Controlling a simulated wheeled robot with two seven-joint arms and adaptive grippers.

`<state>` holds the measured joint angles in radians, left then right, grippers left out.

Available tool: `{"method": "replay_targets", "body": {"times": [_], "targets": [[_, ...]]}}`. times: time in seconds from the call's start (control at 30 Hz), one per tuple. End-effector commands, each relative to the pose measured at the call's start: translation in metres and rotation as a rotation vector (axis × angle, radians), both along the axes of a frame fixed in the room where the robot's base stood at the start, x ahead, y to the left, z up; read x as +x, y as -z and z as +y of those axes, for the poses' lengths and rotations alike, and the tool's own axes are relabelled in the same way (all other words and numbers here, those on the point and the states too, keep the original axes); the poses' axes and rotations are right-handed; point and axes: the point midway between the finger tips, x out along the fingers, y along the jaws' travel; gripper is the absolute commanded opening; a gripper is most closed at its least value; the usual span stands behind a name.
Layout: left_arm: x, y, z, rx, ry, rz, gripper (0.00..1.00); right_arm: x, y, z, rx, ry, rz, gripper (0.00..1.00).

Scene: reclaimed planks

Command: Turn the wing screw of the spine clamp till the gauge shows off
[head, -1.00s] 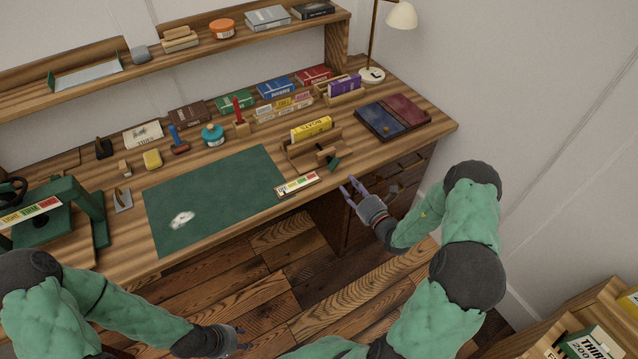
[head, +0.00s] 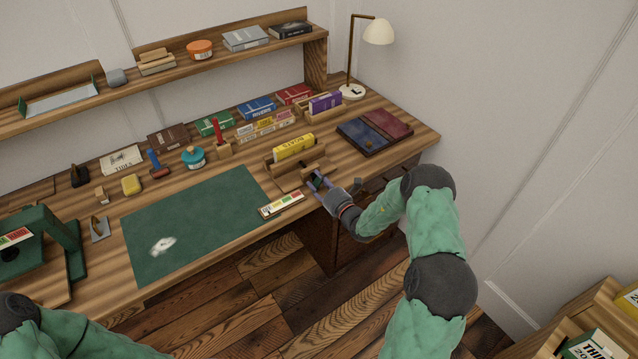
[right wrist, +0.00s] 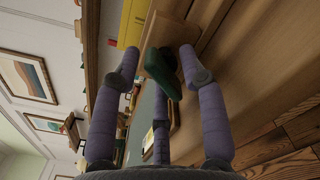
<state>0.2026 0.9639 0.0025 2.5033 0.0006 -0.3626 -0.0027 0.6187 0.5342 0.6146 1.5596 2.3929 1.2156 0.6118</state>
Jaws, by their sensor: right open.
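The wooden spine clamp (head: 284,178) stands near the desk's front edge with a yellow book (head: 295,146) upright in it. Its green wing screw (right wrist: 166,76) shows between my right gripper's fingers in the right wrist view. My right gripper (head: 318,180) is open at the front of the clamp, its purple fingers spread around the screw; I cannot tell if they touch it. The gauge (head: 281,204), a pale strip with coloured fields, lies in front of the clamp; its reading is too small to tell. My left gripper is out of view.
A green cutting mat (head: 190,220) lies left of the gauge. A green press (head: 60,235) with its own coloured strip stands far left. Blue and red books (head: 375,132) lie right of the clamp. Stamps and boxes line the back.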

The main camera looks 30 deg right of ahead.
Motion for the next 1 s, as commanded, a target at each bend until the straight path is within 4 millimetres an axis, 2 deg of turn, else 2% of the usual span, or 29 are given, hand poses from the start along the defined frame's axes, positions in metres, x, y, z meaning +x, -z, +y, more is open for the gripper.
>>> {"method": "replay_targets", "body": {"times": [0.17,0.2,0.33,0.73,1.0], "targets": [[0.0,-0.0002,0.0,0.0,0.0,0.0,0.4,0.0,-0.0002,-0.0002,0.0,0.0,0.0,0.42],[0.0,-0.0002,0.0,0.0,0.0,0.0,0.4,0.0,-0.0002,-0.0002,0.0,0.0,0.0,0.37],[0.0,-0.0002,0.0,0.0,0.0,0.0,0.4,-0.0001,-0.0003,-0.0001,0.0,0.0,0.0,0.0],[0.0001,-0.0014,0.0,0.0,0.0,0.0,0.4,0.0,-0.0011,0.0013,-0.039,-0.003,-0.006,0.0],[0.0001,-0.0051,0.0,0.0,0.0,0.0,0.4,-0.0001,-0.0014,0.0027,-0.201,-0.004,-0.019,0.0]]}}
